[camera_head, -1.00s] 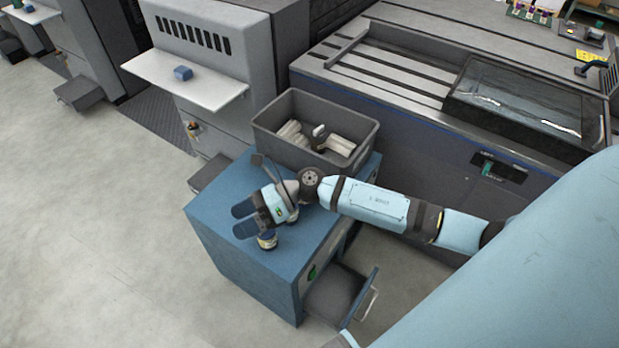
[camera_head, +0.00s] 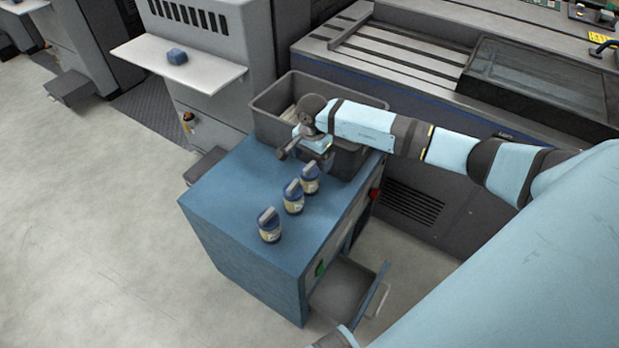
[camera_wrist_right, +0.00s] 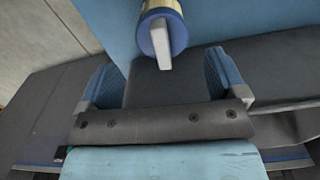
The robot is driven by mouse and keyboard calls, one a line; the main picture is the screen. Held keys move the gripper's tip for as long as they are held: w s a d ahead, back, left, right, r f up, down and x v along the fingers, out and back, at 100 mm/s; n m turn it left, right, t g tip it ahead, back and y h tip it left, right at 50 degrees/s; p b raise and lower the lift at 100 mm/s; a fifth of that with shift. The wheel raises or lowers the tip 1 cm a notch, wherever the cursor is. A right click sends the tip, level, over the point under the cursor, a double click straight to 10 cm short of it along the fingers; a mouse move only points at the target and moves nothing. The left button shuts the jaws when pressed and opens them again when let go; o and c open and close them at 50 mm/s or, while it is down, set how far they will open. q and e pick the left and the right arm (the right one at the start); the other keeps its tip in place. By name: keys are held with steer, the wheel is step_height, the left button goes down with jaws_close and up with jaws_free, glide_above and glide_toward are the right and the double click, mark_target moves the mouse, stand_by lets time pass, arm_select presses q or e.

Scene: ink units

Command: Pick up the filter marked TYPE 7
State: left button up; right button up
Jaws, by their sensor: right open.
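Three filters with blue caps, raised grips and pale labelled bodies stand upright in a row on the blue cabinet (camera_head: 225,190): the front filter (camera_head: 269,226), the middle filter (camera_head: 293,197) and the back filter (camera_head: 310,179). Their labels are too small to read, so I cannot tell which is TYPE 7. My right gripper (camera_head: 306,157) is just behind the back filter, by the bin's front side. In the right wrist view its jaws (camera_wrist_right: 160,64) are open and empty, with one filter (camera_wrist_right: 158,38) ahead between the fingertips, seemingly not gripped. My left gripper is not in view.
A grey bin (camera_head: 268,122) stands at the cabinet's back, its contents mostly hidden by my right arm. An open drawer (camera_head: 345,288) juts from the cabinet's front right. A white shelf (camera_head: 205,78) holds a small blue block (camera_head: 177,56). The cabinet's left part is bare.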

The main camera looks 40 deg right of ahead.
mark_target(309, 173)
steer(key=shift+a+f+b, duration=0.15)
steer(key=shift+a+f, duration=0.05)
steer(key=shift+f, duration=1.35)
steer(key=shift+a+f+b, duration=0.15)
steer(key=shift+a+f, duration=0.05)
steer(key=shift+f, duration=1.3)
steer(key=c, duration=1.1)
steer(key=shift+o, duration=0.2)
steer(key=shift+r, duration=0.1)
